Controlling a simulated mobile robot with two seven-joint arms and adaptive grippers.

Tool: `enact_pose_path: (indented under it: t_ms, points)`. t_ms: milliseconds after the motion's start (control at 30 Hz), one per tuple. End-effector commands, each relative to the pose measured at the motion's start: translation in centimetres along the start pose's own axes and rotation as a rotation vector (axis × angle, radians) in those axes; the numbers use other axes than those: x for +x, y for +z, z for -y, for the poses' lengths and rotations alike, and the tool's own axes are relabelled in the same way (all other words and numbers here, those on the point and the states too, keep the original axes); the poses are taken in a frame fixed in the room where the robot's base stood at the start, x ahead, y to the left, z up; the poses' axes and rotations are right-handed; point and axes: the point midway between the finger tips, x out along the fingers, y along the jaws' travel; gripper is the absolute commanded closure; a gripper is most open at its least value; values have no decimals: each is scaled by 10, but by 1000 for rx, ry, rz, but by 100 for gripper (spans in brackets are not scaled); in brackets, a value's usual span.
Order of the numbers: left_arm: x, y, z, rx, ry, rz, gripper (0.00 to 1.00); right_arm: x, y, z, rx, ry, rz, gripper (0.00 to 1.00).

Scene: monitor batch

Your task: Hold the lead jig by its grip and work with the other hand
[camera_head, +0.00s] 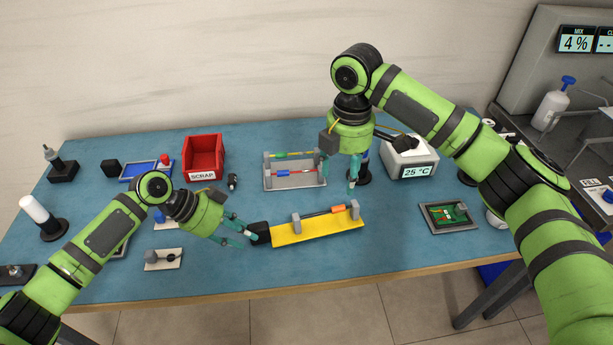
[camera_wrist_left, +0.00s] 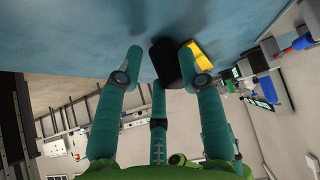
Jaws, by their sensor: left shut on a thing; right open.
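The lead jig (camera_head: 319,231) is a yellow bar with two grey posts and a black grip (camera_head: 260,233) at its left end. An orange and dark part (camera_head: 322,212) spans the posts. My left gripper (camera_head: 250,234) is shut on the black grip. In the left wrist view the grip (camera_wrist_left: 170,62) sits between the fingers, with a bit of the yellow bar (camera_wrist_left: 200,56) beside it. My right gripper (camera_head: 340,178) is open, above and behind the jig, near a grey rack (camera_head: 295,184) holding a green and a blue part. Its fingers look empty.
A red SCRAP bin (camera_head: 203,155) stands at the back. A white box reading 25 °C (camera_head: 410,158) is behind right, and a tray with a green board (camera_head: 448,216) lies at right. A small white fixture (camera_head: 163,259) lies left of my left gripper. The table between jig and board is clear.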

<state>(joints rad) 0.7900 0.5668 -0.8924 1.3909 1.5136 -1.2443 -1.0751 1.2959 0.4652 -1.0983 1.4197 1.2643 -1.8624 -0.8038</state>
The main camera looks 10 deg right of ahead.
Motion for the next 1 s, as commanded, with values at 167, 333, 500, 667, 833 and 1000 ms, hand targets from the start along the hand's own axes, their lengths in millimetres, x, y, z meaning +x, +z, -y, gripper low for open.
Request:
enact_pose_path:
  t_ms: [167, 333, 500, 667, 833, 1000]
  points:
    - [2, 1, -1, -1, 4, 1, 100, 0, 0, 0, -1, 0, -1, 37]
    - [2, 0, -1, -1, 4, 0, 100, 0, -1, 0, -1, 0, -1, 37]
    - [1, 0, -1, 0, 3, -1, 34, 1, -1, 0, -1, 0, -1, 37]
    - [1, -1, 0, 1, 1, -2, 34, 1, -1, 0, -1, 0, -1, 37]
    - [-5, -1, 0, 1, 0, -2, 34, 0, -1, 0, -1, 0, -1, 37]
    - [-32, 0, 1, 1, -3, -1, 34, 0, -1, 0, -1, 0, -1, 37]
